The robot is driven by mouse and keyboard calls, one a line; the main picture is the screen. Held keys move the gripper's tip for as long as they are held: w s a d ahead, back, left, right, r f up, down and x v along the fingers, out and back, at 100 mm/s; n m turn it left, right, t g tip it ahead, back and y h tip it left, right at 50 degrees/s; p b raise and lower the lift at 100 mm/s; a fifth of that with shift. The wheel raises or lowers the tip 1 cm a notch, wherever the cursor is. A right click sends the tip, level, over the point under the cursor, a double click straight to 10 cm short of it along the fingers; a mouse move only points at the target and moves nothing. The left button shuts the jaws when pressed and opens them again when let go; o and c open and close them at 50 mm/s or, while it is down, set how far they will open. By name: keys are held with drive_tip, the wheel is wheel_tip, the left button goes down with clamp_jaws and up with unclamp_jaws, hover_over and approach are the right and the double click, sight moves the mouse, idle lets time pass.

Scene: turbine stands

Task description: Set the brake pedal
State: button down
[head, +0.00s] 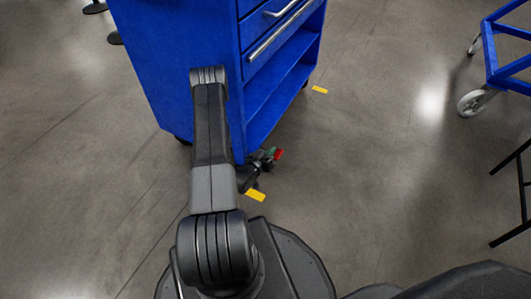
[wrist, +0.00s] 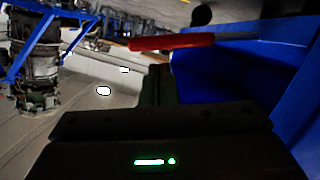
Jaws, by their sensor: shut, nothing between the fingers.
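The brake pedal shows as a small red tab (head: 278,154) low at the near corner of the blue cart (head: 185,75). In the wrist view the red pedal (wrist: 172,42) is a flat bar lying across the upper middle, with a darker part to its right. My gripper (wrist: 158,70) is shut and empty, its dark fingers pointing at the pedal from below it in the picture. Whether the fingertips touch the pedal I cannot tell. In the head view my gripper (head: 266,155) is small and partly hidden beside the cart's lower corner.
Yellow floor marks (head: 256,195) lie near the cart's base. A blue wheeled frame (head: 508,65) stands at the upper right, and a dark-legged stand (head: 520,190) at the right edge. The floor between is clear. The wrist view shows a turbine (wrist: 32,72) on a blue stand at left.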

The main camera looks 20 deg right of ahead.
drive_tip(key=shift+s+d+f, duration=0.15)
drive_tip(key=shift+s+f, duration=0.05)
drive_tip(key=shift+f, duration=0.35)
drive_tip(key=shift+f, duration=0.1)
drive_tip(key=shift+s+d+f+m+b, duration=0.1)
drive_tip(key=shift+s+f+m+b, duration=0.1)
drive_tip(key=shift+m+b, duration=0.15)
drive_tip(key=shift+f, duration=0.15)
drive_tip(key=shift+s+d+f+m+t+y+b, duration=0.25)
drive_tip(key=shift+f+m+b, duration=0.5)
drive_tip(key=shift+f, duration=0.2)
drive_tip(key=shift+s+d+f+m+t+y+b, duration=0.1)
drive_tip(key=shift+s+f+m+t+y+b, duration=0.15)
drive_tip(key=shift+f+m+b, duration=0.55)
drive_tip(key=shift+s+d+f+m+t+y+b, duration=0.1)
drive_tip(key=shift+d+f+m+t+y+b, duration=0.15)
drive_tip(key=shift+f+m+b, duration=0.55)
drive_tip(key=shift+f, duration=0.3)
drive_tip(key=shift+r, duration=0.1)
